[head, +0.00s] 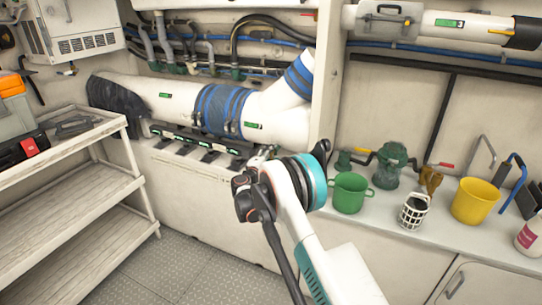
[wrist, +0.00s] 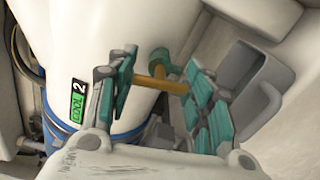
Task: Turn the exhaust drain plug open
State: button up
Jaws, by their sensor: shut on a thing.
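The exhaust pipe is thick and white with blue bands (head: 222,108). It fills the left and middle of the wrist view (wrist: 110,28), with a green label reading "2 COOL" (wrist: 78,102). The drain plug, a green fitting with a yellow-brown bar (wrist: 172,86), sits at the pipe's side in the wrist view. My gripper (wrist: 163,72) has its teal-padded fingers on either side of this bar and is shut on it. In the head view my own arm and wrist hide the plug and most of the fingers.
A grey handled part (wrist: 258,85) is close beside the right finger. Shelves (head: 75,205) stand left; floor between is clear.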

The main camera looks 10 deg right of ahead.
jog(key=n, duration=0.7)
jog(key=shift+a, duration=0.2)
dwell(0.4)
jog(key=o, duration=1.1)
jog(key=shift+f, duration=0.1)
jog(key=shift+o, duration=0.2)
jog(key=v, duration=1.2)
jog(key=shift+d, duration=0.1)
